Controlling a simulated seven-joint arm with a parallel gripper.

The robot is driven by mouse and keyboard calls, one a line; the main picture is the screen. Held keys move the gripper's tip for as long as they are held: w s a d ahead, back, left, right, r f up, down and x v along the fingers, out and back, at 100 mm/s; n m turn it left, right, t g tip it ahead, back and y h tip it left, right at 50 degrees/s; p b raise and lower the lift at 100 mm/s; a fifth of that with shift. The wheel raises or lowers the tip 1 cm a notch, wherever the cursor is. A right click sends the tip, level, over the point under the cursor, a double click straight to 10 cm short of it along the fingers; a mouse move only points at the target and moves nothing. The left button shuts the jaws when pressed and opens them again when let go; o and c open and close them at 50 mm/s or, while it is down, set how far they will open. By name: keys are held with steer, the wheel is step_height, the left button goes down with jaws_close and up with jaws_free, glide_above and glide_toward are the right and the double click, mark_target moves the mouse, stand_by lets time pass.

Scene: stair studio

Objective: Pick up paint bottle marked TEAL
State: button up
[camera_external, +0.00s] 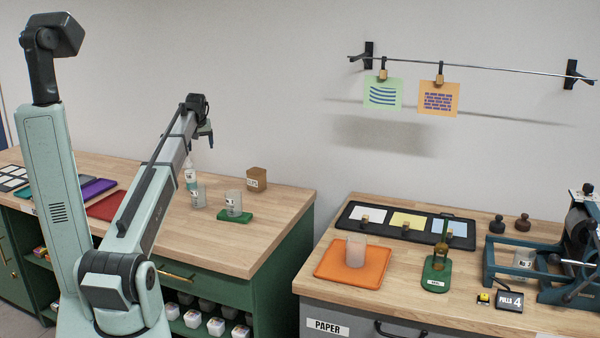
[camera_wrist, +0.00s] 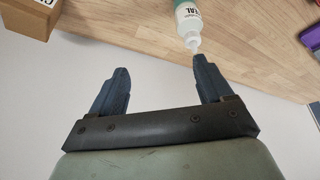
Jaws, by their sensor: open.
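The paint bottle (camera_wrist: 187,17) shows at the top of the wrist view, cut off by the frame edge. It is white with a teal-green part and a label whose visible letters end in "AL". Its white nozzle points toward my gripper (camera_wrist: 160,82), just beyond the right fingertip. My gripper is open with nothing between its fingers. In the external view the bottle (camera_external: 191,178) stands on the left wooden bench, below and a little left of my gripper (camera_external: 206,138). Whether the nozzle touches the right finger I cannot tell.
A cardboard box (camera_external: 256,178) stands right of the bottle; it also shows in the wrist view (camera_wrist: 28,18). A clear cup (camera_external: 198,195) is close to the bottle, and another cup (camera_external: 233,203) stands on a green tray (camera_external: 236,217).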

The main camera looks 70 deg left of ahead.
mark_target(190, 166)
steer(key=s+a, duration=0.1)
steer(key=s, duration=0.4)
steer(key=shift+n+g, duration=0.3)
steer(key=shift+n, duration=0.1)
steer(key=shift+x, duration=7)
steer(key=shift+w, duration=0.15)
steer(key=shift+c, duration=0.4)
steer(key=shift+r, duration=0.1)
steer(key=c, duration=1)
